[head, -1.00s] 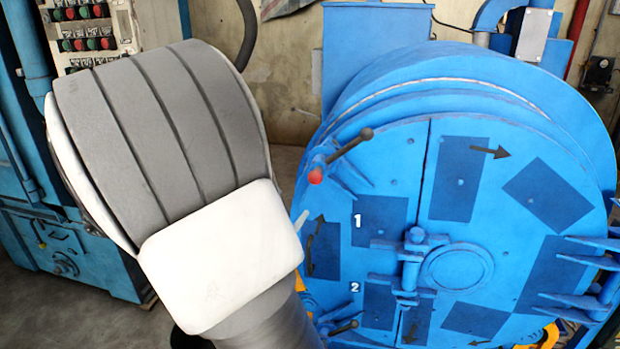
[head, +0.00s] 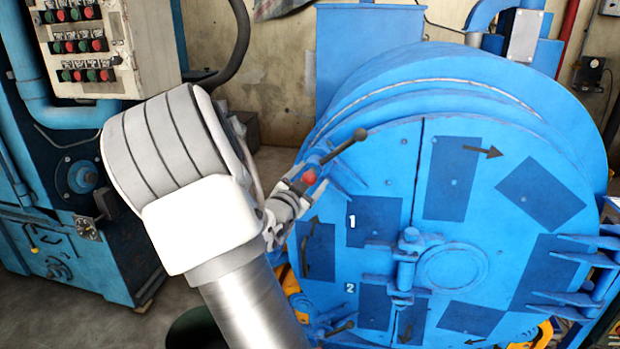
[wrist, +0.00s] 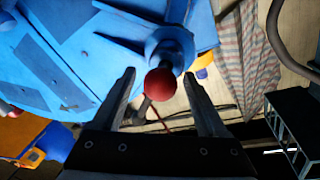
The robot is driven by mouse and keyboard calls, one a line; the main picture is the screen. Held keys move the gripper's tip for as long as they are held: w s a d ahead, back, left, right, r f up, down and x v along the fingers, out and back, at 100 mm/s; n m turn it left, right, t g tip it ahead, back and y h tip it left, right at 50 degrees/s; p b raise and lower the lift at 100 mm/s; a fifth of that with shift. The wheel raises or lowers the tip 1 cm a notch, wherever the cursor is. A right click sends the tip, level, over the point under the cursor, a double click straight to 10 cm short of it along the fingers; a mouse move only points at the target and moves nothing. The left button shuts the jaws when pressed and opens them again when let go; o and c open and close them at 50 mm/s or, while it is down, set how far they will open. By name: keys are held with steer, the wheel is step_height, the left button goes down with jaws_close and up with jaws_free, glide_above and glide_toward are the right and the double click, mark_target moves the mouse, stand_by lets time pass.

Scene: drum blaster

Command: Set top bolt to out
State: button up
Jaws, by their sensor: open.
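The top bolt (head: 345,145) sits at the upper left edge of the blue round drum door (head: 456,190). It has a dark lever with a round black knob, pointing up and right, and a red ball end (head: 309,177). My gripper (head: 292,192) is at the bolt, just below and left of the red ball in the head view. In the wrist view my gripper (wrist: 159,75) is open, and the red ball (wrist: 160,83) appears between its two fingers. I cannot tell whether either finger touches it. The bolt's mount is partly hidden behind the ball in the wrist view.
A lower bolt (head: 340,328) with a dark lever is at the door's lower left. A control panel (head: 85,45) with red and green buttons stands on the left machine. A dark metal frame (wrist: 295,130) is at the right in the wrist view.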

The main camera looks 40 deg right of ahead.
steer(key=shift+c, duration=0.3)
jaws_close()
stand_by(1.1)
